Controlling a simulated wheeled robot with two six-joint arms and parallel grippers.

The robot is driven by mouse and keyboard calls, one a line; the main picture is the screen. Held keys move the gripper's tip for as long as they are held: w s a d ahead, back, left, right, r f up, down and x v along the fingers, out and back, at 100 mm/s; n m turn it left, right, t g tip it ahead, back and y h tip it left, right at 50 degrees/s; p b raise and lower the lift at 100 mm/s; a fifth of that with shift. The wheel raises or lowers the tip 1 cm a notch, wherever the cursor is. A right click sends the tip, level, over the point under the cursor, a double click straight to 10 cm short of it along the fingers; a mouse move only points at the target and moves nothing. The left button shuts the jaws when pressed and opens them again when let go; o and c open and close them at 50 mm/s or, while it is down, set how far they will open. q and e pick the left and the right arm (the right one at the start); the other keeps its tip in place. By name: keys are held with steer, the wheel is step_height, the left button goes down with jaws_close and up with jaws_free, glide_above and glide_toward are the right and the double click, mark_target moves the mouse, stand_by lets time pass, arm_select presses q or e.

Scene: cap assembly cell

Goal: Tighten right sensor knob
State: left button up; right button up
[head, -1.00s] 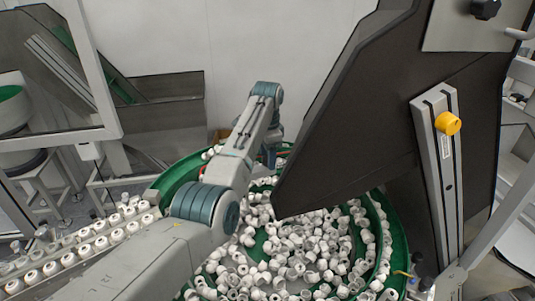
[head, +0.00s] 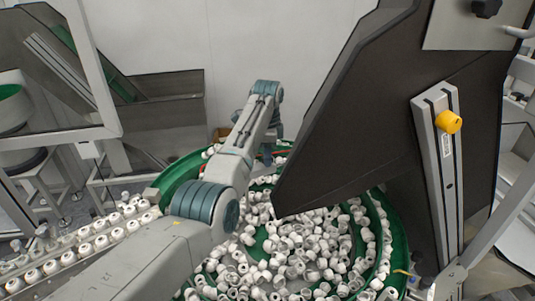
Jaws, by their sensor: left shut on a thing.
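My left arm reaches in from the lower left over the bowl of white caps. Its gripper (head: 267,154) points down at the far rim of the green bowl (head: 181,178), small and partly hidden by my own wrist. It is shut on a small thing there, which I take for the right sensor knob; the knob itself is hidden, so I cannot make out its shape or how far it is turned. My right gripper is not in view.
A large dark panel (head: 400,110) overhangs the bowl's right side, close to my left wrist. Rows of white caps (head: 84,249) stand on a track at left.

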arm_select(q)
steer(key=m, duration=0.5)
steer(key=shift+r, duration=0.1)
steer(key=shift+m, duration=0.3)
stand_by(0.4)
steer(key=o, duration=1)
steer(key=shift+c, duration=0.2)
steer(key=shift+r+b, duration=0.45)
steer(key=shift+b, duration=0.05)
step_height(320, 180, up, 10)
steer(key=b, duration=0.4)
